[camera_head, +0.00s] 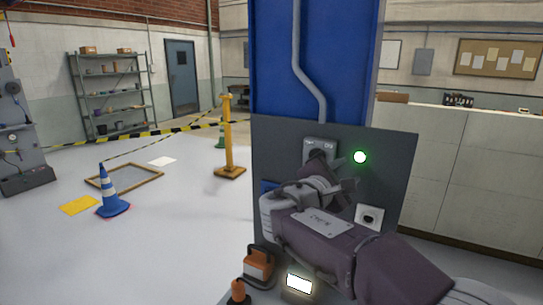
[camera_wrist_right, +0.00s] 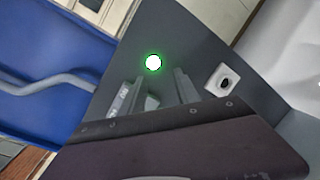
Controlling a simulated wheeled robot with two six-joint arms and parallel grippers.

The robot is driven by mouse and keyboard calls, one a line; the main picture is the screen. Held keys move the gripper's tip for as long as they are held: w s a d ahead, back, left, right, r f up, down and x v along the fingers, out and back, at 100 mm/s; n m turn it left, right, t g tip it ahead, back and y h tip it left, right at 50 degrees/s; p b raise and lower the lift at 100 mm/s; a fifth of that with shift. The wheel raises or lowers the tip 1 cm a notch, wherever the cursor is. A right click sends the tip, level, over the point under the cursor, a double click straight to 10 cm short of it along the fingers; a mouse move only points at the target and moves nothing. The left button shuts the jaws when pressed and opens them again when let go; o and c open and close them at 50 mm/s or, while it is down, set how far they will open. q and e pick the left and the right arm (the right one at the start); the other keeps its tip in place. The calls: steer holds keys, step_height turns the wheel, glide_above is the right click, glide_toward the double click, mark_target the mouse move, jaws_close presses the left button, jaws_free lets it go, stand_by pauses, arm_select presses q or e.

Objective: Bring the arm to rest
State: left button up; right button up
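My right arm comes in from the lower right in the head view. Its gripper (camera_head: 336,174) is in front of the dark grey panel (camera_head: 284,140), just below and right of a switch plate (camera_head: 312,143) with a dark knob. The two fingers look apart, with nothing seen between them. In the right wrist view the gripper (camera_wrist_right: 165,88) points at the panel (camera_wrist_right: 200,48), with the labelled switch plate (camera_wrist_right: 119,106) partly hidden beside a finger. Whether a finger touches the knob I cannot tell. My left gripper is not in view.
A green lamp (camera_head: 360,157) glows on the panel; a socket plate (camera_head: 369,216) sits below it. An orange-and-black object (camera_head: 259,264) stands under the panel. A blue cone (camera_head: 112,192), yellow post (camera_head: 229,138) and barrier tape stand left. Open floor lies between.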

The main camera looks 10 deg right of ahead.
steer(key=s+d+f+m+g+y+p, duration=0.1)
steer(key=s+d+f+g, duration=0.25)
steer(key=f, duration=0.35)
steer(key=s+d+f+m+g+y+p, duration=0.1)
steer(key=s+d+f+m+g, duration=0.1)
steer(key=s+d+f+g, duration=0.3)
steer(key=s+a+f+m+g+y+p, duration=0.1)
steer(key=s+f+m+y, duration=0.1)
steer(key=s+f, duration=0.35)
steer(key=s+a+f+m+g+y, duration=0.1)
steer(key=s+a+f+m+y, duration=0.1)
steer(key=f, duration=0.6)
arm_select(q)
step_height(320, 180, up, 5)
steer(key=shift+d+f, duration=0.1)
arm_select(e)
steer(key=s+a+f+m+y, duration=0.6)
steer(key=a+f+m, duration=0.3)
steer(key=a+m, duration=0.1)
steer(key=shift+s+a+m+y, duration=0.15)
steer(key=shift+a+m+y, duration=0.15)
steer(key=shift+m, duration=0.4)
